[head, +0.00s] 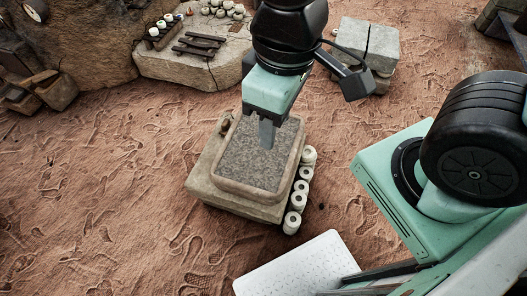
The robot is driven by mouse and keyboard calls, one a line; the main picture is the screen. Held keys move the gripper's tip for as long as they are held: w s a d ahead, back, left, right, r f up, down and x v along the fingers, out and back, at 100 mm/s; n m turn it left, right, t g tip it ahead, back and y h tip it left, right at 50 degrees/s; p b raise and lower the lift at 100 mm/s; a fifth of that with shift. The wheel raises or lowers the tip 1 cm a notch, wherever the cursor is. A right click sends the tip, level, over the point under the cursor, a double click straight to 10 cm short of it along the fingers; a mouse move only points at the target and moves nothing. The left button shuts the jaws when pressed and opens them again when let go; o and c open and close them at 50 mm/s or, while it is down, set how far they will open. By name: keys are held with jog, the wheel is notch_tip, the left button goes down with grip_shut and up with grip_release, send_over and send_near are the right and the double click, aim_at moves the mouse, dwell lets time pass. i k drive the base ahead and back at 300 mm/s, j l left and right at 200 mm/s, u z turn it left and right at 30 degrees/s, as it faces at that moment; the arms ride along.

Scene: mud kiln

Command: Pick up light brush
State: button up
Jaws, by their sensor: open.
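My gripper (267,138) points down over the grey, speckled bed of a shallow stone tray (245,188). Its grey fingers show nearly edge-on, so any gap between them is hard to see, and nothing shows held in them. I cannot make out a light brush for certain. Small brownish things (226,123) lie at the tray's far left corner, too small to name. The gripper and wrist hide part of the tray's far side.
The tray rests on a stone block (213,187). Several white rolls (297,202) line its right side. A stone slab (205,66) behind holds dark bars (199,44) and pale pots. Stone blocks (372,42) stand at the back right. Sandy ground (110,190) at left is clear.

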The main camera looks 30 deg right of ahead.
aim_at(226, 124)
jog(key=k, duration=0.65)
jog(key=j+u, duration=0.1)
jog(key=u, duration=1.55)
jog(key=i+l, duration=0.1)
jog(key=i, duration=1.65)
jog(key=i+z, duration=0.2)
jog(key=i, duration=0.3)
jog(key=i+j+z, duration=0.2)
jog(key=i, duration=0.3)
jog(key=i+j+z, duration=0.2)
jog(key=i, duration=0.25)
jog(key=i+l+z, duration=0.15)
jog(key=z, duration=0.3)
jog(key=i+z, duration=0.3)
jog(key=z, duration=0.15)
jog(key=i+z, duration=0.25)
jog(key=z, duration=0.2)
jog(key=i+j+z, duration=0.1)
jog(key=i+z, duration=0.15)
jog(key=z, duration=0.2)
jog(key=i+z, duration=0.3)
jog(key=z, duration=0.15)
jog(key=i+z, duration=0.45)
jog(key=k, duration=0.1)
